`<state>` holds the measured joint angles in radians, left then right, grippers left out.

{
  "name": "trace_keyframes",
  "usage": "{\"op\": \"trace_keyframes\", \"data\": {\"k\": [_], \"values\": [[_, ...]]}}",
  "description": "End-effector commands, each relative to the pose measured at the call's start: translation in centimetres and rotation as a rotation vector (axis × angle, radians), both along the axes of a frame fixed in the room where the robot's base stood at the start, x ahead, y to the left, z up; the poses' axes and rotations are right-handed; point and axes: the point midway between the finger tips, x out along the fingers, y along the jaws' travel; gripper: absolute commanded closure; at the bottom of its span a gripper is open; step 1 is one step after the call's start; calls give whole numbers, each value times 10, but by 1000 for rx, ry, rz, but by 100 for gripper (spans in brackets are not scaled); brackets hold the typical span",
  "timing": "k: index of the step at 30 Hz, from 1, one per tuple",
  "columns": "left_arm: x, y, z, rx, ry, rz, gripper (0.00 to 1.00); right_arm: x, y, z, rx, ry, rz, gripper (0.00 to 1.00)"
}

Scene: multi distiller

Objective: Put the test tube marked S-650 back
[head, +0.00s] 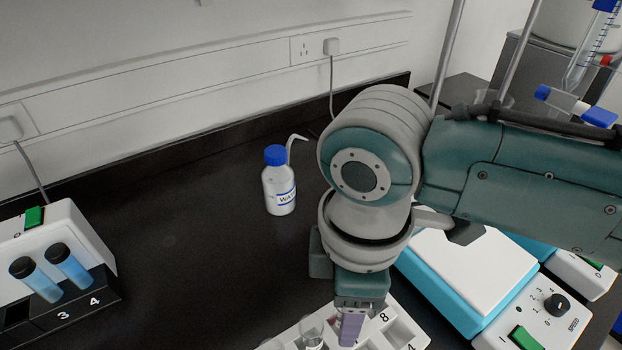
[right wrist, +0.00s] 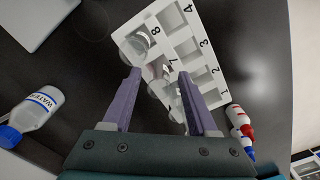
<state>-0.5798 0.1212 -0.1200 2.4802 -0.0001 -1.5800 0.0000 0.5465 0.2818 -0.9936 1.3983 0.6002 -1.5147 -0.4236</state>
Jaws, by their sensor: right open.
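No label reading S-650 can be made out. Two capped tubes with blue liquid (head: 70,266) stand tilted in a dark block (head: 110,294) at the left, at slots 3 and 4. My right gripper (head: 351,328) points down over a white numbered rack (head: 402,334) at the bottom of the head view. In the right wrist view the right gripper (right wrist: 160,75) is open, with its purple fingers over the rack (right wrist: 150,21) near position 7. Glass vessels (right wrist: 135,44) sit in the rack by 8 and 7; the one between the fingers looks pinkish. My left gripper is not in view.
A wash bottle (head: 280,186) stands behind the rack. A stirrer (head: 470,270) with a white top is at the right, partly behind my arm. Red- and blue-capped bottles (right wrist: 240,124) lie by the rack's side. The bench at left centre is clear.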

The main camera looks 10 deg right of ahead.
Motion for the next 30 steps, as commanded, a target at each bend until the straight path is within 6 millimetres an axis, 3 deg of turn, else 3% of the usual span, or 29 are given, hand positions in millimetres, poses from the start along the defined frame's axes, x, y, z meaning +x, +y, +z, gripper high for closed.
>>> {"op": "trace_keyframes", "data": {"k": [5,12,18,24,30], "values": [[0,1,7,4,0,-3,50,1,1,21,3,-3,0,41],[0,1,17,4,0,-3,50,2,1,76,4,-5,1,41],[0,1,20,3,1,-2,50,1,1,110,3,-2,0,41],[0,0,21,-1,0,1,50,0,0,123,1,0,-1,41],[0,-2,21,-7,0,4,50,-12,12,115,62,-6,-40,41]]}}
